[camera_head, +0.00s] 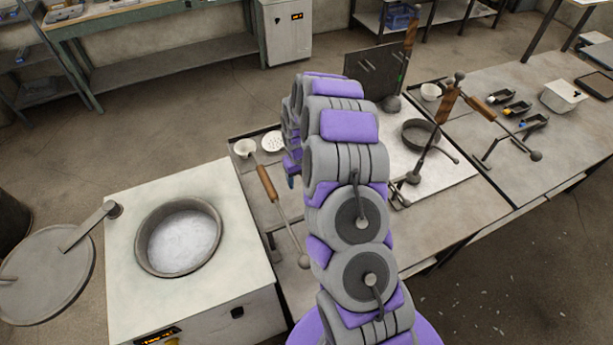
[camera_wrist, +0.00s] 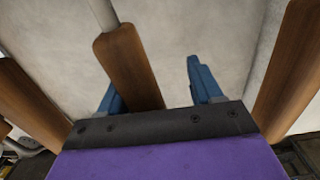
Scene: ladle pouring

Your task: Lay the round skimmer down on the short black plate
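The round skimmer (camera_head: 273,141) shows as a pale disc with holes, next to a white ladle cup (camera_head: 244,147); my arm hides whatever continues to its right. A dark-edged low surface (camera_head: 234,160) lies under and beside them; I cannot tell if it is the short black plate. My gripper is mostly hidden behind my arm in the head view, with a bit of blue finger showing. In the wrist view my gripper (camera_wrist: 158,92) is open, its blue fingers apart. A wooden handle (camera_wrist: 128,62) lies between them, closer to the left finger; I cannot tell whose handle.
Other wooden handles flank my gripper at left (camera_wrist: 28,100) and right (camera_wrist: 288,75). A furnace with a round pot (camera_head: 138,240) stands at left. An upright dark panel (camera_head: 372,72), a dark pan (camera_head: 421,133) and long tools stand to the right. Open floor lies behind.

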